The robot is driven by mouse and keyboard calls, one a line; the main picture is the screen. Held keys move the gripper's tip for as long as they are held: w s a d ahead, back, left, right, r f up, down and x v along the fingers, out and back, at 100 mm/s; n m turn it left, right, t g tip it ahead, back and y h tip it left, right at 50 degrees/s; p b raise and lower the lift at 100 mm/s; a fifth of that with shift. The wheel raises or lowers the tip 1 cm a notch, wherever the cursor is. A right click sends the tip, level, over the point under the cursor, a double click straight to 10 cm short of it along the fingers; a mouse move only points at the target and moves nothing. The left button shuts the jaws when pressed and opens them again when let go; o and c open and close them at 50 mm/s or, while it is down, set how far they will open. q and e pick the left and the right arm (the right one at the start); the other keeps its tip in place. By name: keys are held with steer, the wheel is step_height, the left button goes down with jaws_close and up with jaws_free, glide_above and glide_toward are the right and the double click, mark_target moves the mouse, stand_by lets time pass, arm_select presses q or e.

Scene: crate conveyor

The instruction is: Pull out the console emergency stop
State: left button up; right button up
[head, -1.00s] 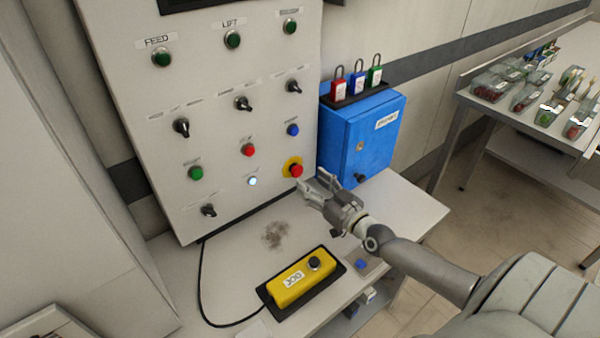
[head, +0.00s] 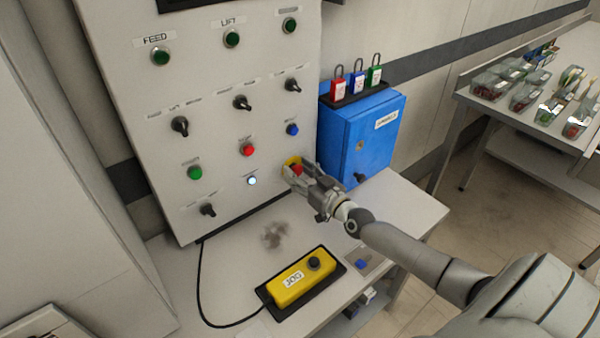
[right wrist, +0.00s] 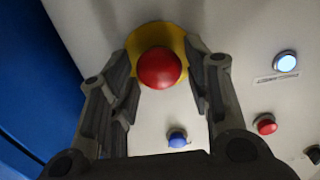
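The emergency stop is a red mushroom button (head: 296,170) on a yellow backing ring, low on the right of the console panel (head: 225,110). My right gripper (head: 297,171) is at it, with its fingers to either side of the red head. In the right wrist view the red button (right wrist: 159,68) sits between the two spread fingertips (right wrist: 162,60), with the yellow ring (right wrist: 152,36) behind it. Gaps show between the fingers and the red head, so the gripper is open around it. My left gripper is not in view.
A blue box (head: 362,138) with padlocks on top stands just right of the button. A yellow JOG pendant (head: 295,284) lies on the shelf below. Other panel buttons include a blue one (head: 292,129) and a red one (head: 248,149). A table with trays (head: 530,130) stands far right.

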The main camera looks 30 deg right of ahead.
jaws_close()
steer(key=shift+s+p, duration=0.3)
steer(key=shift+p, duration=0.05)
steer(key=shift+s, duration=0.4)
steer(key=shift+o, duration=1.6)
jaws_free()
steer(key=s+d, duration=0.1)
steer(key=s, duration=1.1)
